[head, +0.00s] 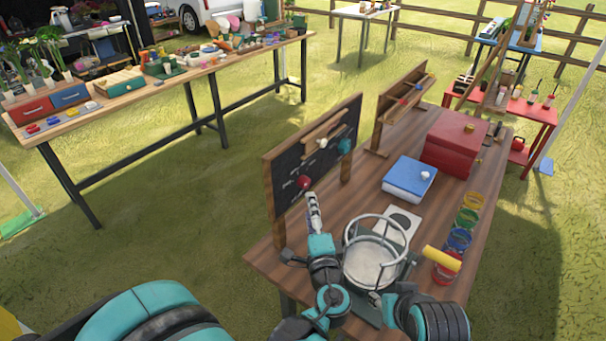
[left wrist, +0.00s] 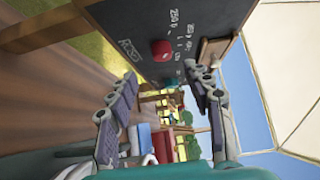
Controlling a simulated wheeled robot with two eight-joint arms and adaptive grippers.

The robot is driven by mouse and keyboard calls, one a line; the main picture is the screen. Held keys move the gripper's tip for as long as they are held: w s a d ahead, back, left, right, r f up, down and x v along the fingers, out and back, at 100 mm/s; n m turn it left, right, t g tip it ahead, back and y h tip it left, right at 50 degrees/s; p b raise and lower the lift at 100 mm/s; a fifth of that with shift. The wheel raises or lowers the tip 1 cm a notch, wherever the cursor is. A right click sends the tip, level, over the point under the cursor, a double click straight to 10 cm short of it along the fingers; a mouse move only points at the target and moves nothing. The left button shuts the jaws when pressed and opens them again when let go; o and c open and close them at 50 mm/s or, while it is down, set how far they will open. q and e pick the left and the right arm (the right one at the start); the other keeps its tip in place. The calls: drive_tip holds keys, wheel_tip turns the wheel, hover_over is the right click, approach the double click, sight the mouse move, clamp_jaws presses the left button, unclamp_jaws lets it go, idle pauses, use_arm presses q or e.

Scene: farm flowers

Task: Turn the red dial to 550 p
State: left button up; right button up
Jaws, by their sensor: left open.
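The red dial (head: 304,182) is a round knob low on the front of the upright blackboard (head: 330,140), which has a wooden frame. It also shows in the left wrist view (left wrist: 161,49), with white chalk writing around it. One mark looks like 250 p; the others are too small to read. I cannot tell where the dial points. My left gripper (head: 312,197) is just in front of and below the dial, fingers apart and empty. In the left wrist view its fingertips (left wrist: 161,76) lie either side of the dial's line, apart from it. My right gripper does not show.
The blackboard stands on a wooden table. A round metal-railed container (head: 372,262) stands close to my left arm. A blue box (head: 408,180), a red chest (head: 455,143), colored pots (head: 460,239) and a yellow roller (head: 442,257) are to the right. A teal knob (head: 344,146) is on the board.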

sight(306, 185)
use_arm(q)
drive_tip(key=w, duration=0.2)
drive_tip(key=w+b, duration=0.1)
drive_tip(key=w, duration=0.1)
drive_tip(key=w+a+b, duration=0.1)
drive_tip(key=w, duration=0.1)
drive_tip(key=shift+w, duration=0.35)
drive_tip(key=shift+w+a+r, duration=0.15)
drive_tip(key=shift+w, duration=0.5)
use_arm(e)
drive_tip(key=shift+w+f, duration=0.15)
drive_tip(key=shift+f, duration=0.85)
use_arm(q)
clamp_jaws()
